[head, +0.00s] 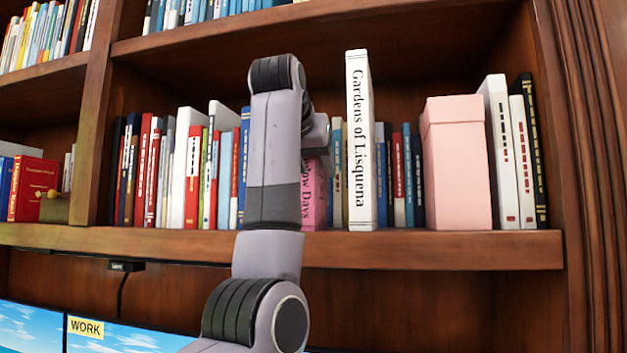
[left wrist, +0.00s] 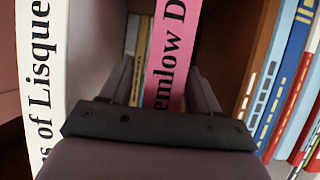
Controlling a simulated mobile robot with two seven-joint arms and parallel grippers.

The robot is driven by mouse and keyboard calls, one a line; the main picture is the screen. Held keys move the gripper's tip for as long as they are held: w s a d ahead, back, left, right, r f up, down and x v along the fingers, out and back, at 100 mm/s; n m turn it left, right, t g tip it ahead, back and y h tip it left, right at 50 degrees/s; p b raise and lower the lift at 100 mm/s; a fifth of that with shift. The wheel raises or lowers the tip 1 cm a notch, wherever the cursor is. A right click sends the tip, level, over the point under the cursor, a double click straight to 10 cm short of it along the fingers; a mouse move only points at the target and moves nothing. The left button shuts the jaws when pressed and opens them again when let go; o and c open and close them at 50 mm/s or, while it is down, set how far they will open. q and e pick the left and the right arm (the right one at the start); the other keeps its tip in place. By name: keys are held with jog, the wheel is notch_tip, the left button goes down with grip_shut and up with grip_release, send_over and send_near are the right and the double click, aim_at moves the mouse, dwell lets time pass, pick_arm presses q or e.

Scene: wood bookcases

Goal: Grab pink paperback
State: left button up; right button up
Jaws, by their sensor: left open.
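The pink paperback (head: 314,205) stands upright on the middle shelf, its spine facing out with black lettering, "...mlow Days". My left arm covers much of it in the head view. In the left wrist view the pink spine (left wrist: 176,45) shows between the two fingers of my left gripper (left wrist: 161,78). The fingers are open, one to each side of the spine; contact cannot be made out. In the head view my left gripper (head: 318,135) is at the book's upper part, largely hidden behind my wrist. My right gripper is not in view.
The tall white book "Gardens of Lisquena" (head: 360,140) stands to the right of the pink book and also shows in the left wrist view (left wrist: 38,90). A pink box (head: 456,165) stands farther right. A blue book (head: 244,165) and several others stand left. The shelf edge (head: 440,250) runs below.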

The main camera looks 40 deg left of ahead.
pick_arm(q)
grip_shut()
jog(key=shift+r, duration=0.15)
